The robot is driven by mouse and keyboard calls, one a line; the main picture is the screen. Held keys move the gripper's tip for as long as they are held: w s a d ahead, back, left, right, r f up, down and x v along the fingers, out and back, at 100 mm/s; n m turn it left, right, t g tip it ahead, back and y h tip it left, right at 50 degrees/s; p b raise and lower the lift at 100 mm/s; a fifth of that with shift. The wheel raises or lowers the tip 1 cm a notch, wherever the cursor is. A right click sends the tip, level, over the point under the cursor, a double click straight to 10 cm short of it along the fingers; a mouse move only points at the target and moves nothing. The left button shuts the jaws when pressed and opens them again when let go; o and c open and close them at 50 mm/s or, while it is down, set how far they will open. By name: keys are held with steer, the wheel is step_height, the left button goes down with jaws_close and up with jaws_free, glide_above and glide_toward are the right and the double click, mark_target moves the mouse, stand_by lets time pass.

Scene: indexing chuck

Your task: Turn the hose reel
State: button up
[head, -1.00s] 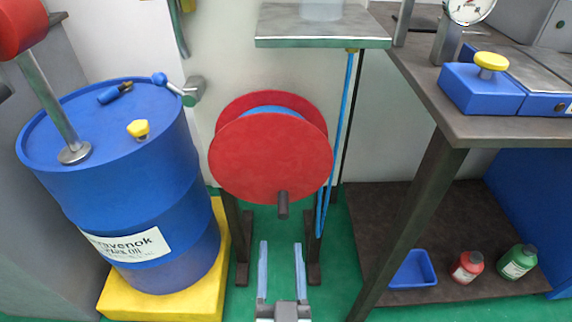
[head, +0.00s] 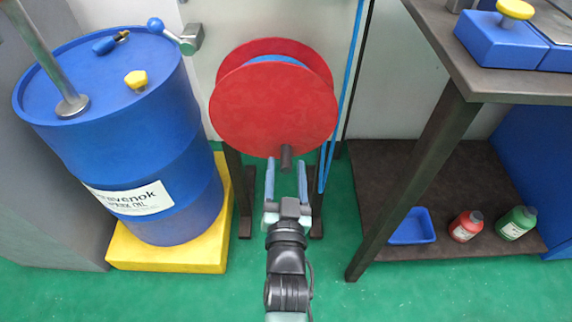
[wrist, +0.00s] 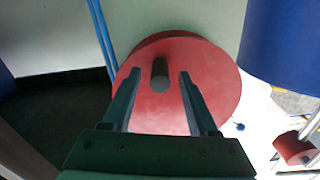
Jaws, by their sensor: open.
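The hose reel (head: 272,108) has two red discs with blue hose between them and stands on dark legs. Its dark handle peg (head: 286,157) sticks out from the lower part of the front disc. My gripper (head: 286,162) is open, its two fingers reaching up at the lower edge of the disc, one on each side of the peg in the picture. In the wrist view the handle peg (wrist: 160,74) shows between the fingertips (wrist: 160,73), apart from both. The red disc (wrist: 215,90) fills the space behind them. How deep the peg sits between the fingers is hard to tell.
A blue drum (head: 110,130) on a yellow base (head: 165,250) stands left of the reel. A workbench (head: 490,88) with a dark leg (head: 420,190) and low shelf (head: 440,185) is at right. A blue hose (head: 340,100) hangs beside the reel. Green floor is clear in front.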

steer(key=shift+w, duration=1)
jaws_close()
stand_by(0.8)
